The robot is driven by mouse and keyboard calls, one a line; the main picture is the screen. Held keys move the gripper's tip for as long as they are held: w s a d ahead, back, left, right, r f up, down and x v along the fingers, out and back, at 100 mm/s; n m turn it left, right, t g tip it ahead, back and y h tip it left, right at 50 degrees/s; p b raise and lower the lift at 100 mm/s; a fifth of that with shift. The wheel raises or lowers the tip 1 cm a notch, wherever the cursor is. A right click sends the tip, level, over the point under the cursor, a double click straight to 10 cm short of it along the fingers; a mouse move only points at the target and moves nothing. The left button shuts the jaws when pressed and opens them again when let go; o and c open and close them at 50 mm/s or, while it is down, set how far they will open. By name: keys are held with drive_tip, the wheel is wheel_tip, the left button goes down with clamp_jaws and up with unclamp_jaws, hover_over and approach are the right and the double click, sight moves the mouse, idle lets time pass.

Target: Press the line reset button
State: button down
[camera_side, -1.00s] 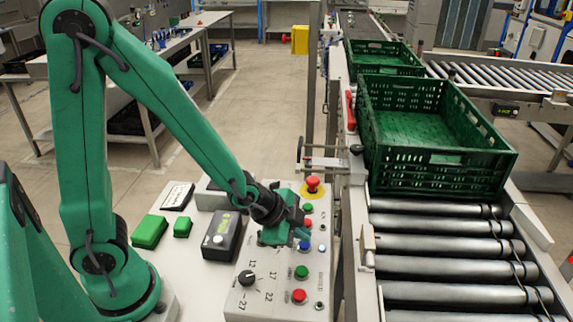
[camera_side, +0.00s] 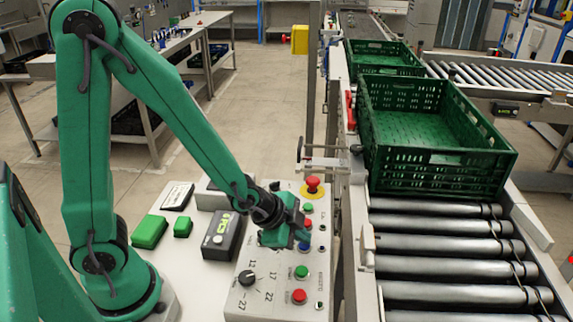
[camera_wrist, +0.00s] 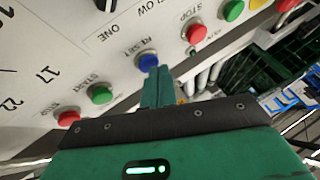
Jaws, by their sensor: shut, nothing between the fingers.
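The blue button (camera_side: 304,246), labelled RESET in the wrist view (camera_wrist: 148,61), sits on the light control panel (camera_side: 262,302). My gripper (camera_side: 301,236) is shut and empty, just above the panel beside the blue button. In the wrist view its closed fingertips (camera_wrist: 158,72) reach the lower edge of the blue button and hide a little of it. I cannot tell whether they touch it.
A red STOP button (camera_wrist: 196,33) and a green START button (camera_wrist: 101,94) flank the blue one. A red mushroom button (camera_side: 312,184) stands at the panel's far end. The roller conveyor (camera_side: 440,248) with green crates (camera_side: 440,185) runs along the right.

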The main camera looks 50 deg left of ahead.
sight(301, 245)
drive_tip(key=shift+r, duration=0.1)
idle(0.5)
drive_tip(key=shift+r, duration=0.7)
drive_tip(key=shift+r, duration=0.1)
drive_tip(key=shift+r, duration=2.4)
drive_tip(key=s+a+r+n+g+y, duration=0.1)
drive_tip(key=s+a+r+n+y, duration=0.1)
drive_tip(key=s+a+r+n, duration=0.7)
drive_tip(key=s+r+n, duration=0.2)
drive_tip(key=s+r, duration=0.1)
drive_tip(key=s, duration=0.1)
drive_tip(key=shift+s+a+r+g, duration=0.15)
drive_tip(key=shift+s+a+g, duration=0.1)
drive_tip(key=shift+g, duration=0.05)
